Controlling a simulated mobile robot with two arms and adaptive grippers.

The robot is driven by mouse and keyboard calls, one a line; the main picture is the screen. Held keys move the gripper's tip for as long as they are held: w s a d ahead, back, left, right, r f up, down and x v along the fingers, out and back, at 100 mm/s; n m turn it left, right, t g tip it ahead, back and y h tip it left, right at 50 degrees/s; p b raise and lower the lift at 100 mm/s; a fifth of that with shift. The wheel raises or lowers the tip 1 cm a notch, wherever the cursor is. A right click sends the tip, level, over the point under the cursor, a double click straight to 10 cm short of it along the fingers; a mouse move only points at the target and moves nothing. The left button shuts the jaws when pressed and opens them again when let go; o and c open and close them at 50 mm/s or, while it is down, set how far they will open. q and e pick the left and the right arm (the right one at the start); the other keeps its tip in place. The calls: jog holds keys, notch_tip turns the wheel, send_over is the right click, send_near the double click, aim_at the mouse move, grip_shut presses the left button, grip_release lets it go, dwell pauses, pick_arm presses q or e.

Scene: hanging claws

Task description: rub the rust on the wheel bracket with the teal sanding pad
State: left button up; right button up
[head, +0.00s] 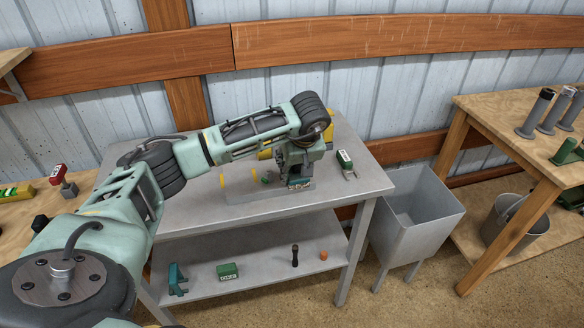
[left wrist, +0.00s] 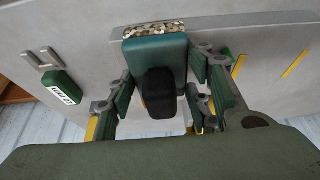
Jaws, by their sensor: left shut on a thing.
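My left gripper (head: 298,172) is low over the grey table and shut on the teal sanding pad (head: 299,183). In the left wrist view the pad (left wrist: 140,55) is a teal block with a black knob, between the fingers of the gripper (left wrist: 168,88). A speckled brown and white strip (left wrist: 153,30) shows along the pad's far edge; I cannot tell whether it is the pad's grit or rust. A flat grey piece (head: 245,197), perhaps the wheel bracket, lies at the gripper; arm and pad hide part of it. Contact is unclear. My right gripper is out of view.
A green labelled item (head: 344,158) lies right of the gripper, also in the left wrist view (left wrist: 61,87). The lower shelf (head: 262,275) holds several small items. A grey bin (head: 415,225) stands right of the table. The tabletop's front left is clear.

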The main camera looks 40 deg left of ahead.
pick_arm(q)
jog(key=shift+w+d, duration=0.35)
jog(key=shift+w, duration=0.1)
jog(key=shift+s+a+f, duration=0.1)
jog(key=shift+s+a, duration=0.95)
jog(key=shift+s, duration=0.25)
jog(key=shift+r+p, duration=0.3)
jog(key=shift+r, duration=0.1)
notch_tip(320, 180, up, 5)
jog(key=p, duration=0.3)
jog(key=shift+r, duration=0.2)
jog(key=shift+w, duration=0.1)
